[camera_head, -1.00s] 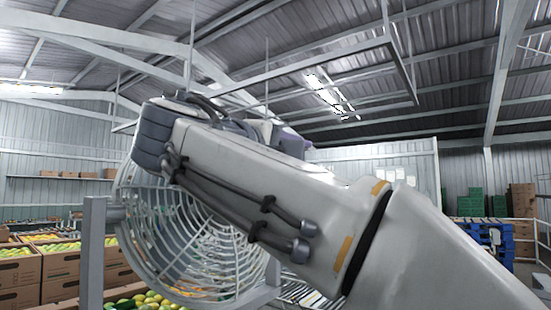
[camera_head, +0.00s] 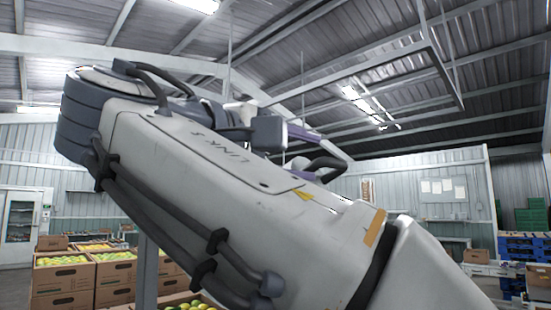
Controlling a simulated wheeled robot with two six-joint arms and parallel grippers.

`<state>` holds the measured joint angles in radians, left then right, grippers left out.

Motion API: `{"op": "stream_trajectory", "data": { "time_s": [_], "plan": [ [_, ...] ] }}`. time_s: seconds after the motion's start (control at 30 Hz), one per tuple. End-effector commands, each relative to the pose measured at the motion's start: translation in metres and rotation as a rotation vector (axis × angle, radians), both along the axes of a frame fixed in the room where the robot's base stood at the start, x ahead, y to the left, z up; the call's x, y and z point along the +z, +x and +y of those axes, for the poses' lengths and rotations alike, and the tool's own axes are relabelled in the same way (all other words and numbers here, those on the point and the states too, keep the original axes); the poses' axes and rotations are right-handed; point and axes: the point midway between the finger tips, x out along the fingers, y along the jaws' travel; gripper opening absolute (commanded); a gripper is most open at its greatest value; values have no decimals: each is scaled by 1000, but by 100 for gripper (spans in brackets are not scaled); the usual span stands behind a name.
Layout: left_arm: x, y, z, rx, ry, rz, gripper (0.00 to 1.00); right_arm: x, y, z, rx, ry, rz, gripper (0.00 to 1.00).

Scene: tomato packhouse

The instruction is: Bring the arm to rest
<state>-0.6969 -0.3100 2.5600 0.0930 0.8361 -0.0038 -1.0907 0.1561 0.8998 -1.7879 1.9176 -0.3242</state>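My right arm (camera_head: 215,170) fills the middle of the head view. It runs from the lower right up to a dark joint at the upper left. Grey and purple wrist parts show behind its upper edge, near the middle. The fingertips of my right gripper cannot be made out there, so its opening and anything in it are hidden. My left arm and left gripper are not in view.
Cardboard boxes of yellow-green fruit (camera_head: 62,274) stand at the lower left, beside a grey post (camera_head: 148,272). A white door (camera_head: 20,228) is behind them. Blue pallets (camera_head: 524,244) and green crates (camera_head: 531,217) stand at the far right.

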Motion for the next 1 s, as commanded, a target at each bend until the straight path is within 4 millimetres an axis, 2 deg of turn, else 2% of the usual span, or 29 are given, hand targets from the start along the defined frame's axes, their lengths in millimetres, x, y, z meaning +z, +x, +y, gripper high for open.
{"op": "stream_trajectory", "data": {
  "time_s": [0.47, 0.57, 0.67, 0.73, 0.77, 0.83, 0.9, 0.97, 1.0],
  "plan": [
    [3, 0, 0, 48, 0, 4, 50, 1, -2, -3, 10, -1, 28, 50],
    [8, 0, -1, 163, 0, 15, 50, 1, -6, -9, 37, -14, 99, 50],
    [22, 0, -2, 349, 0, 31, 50, -1, -12, -20, 77, -42, 231, 50],
    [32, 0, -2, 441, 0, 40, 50, -12, -14, -30, 89, -63, 328, 50],
    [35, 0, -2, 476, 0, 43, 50, -18, -15, -34, 94, -72, 367, 50],
    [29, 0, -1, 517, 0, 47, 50, -51, -10, -33, 134, -91, 457, 50],
    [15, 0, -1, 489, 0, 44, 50, -99, 5, -22, 208, -96, 536, 50],
    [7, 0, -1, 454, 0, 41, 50, -140, 15, -13, 271, -82, 601, 50],
    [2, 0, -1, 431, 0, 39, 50, -169, 19, -7, 313, -63, 647, 50]
  ]
}}
